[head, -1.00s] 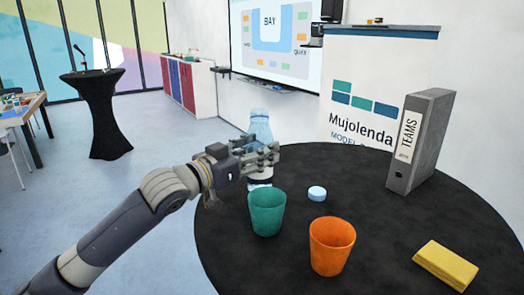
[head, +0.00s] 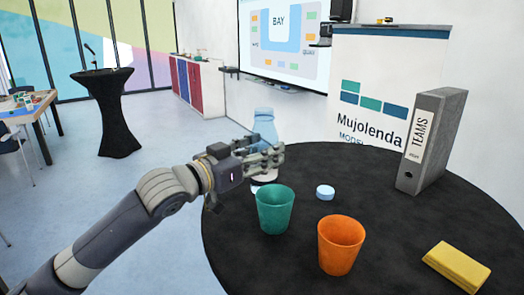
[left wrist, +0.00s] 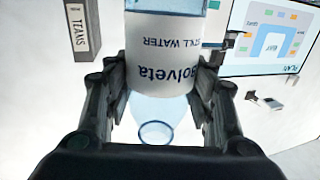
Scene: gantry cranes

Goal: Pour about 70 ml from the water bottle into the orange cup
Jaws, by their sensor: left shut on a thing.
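The water bottle (head: 265,124) is clear blue with a white label and stands upright near the table's far left edge. My left gripper (head: 268,158) is shut around its middle. In the left wrist view the bottle (left wrist: 165,50) sits between both fingers (left wrist: 160,100), with its label upside down and its open mouth toward the camera. The orange cup (head: 340,245) stands upright on the round black table, to the right of and nearer than the bottle. I cannot see any water in the cup. My right gripper is not in view.
A teal cup (head: 275,210) stands between the bottle and the orange cup. A pale blue cap (head: 325,192) lies behind the cups. A grey binder (head: 430,140) stands at the back right, and a yellow block (head: 456,266) lies front right. The table (head: 390,215) is bare between them.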

